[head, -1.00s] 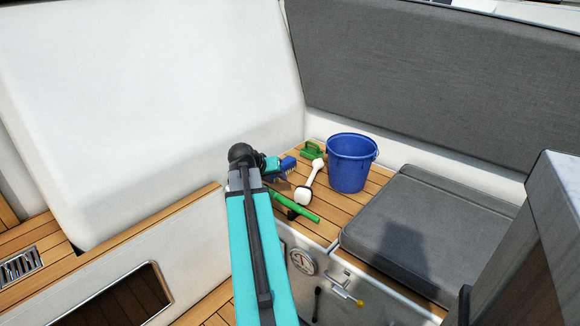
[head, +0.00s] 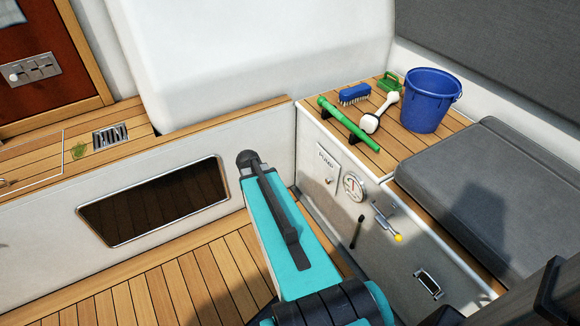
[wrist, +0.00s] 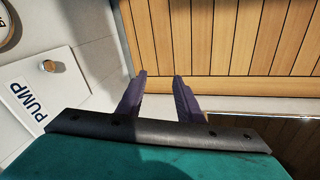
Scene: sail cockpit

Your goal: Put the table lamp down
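No thing in view is plainly a table lamp. A white object with a rounded, dark-banded end and a narrow neck (head: 381,113) lies on the wooden bench top; I cannot tell if it is the lamp. My gripper (wrist: 159,77) shows in the wrist view with its two dark fingers apart and nothing between them. It points at the cockpit floor, beside the wall with the PUMP panel. In the head view my arm hides the gripper.
On the bench top (head: 394,146) are a green cylinder (head: 348,127), a blue brush (head: 354,95), a green-handled item (head: 389,83) and a blue bucket (head: 432,98). A grey cushion (head: 500,190) lies to their right. The slatted floor (head: 160,285) is clear.

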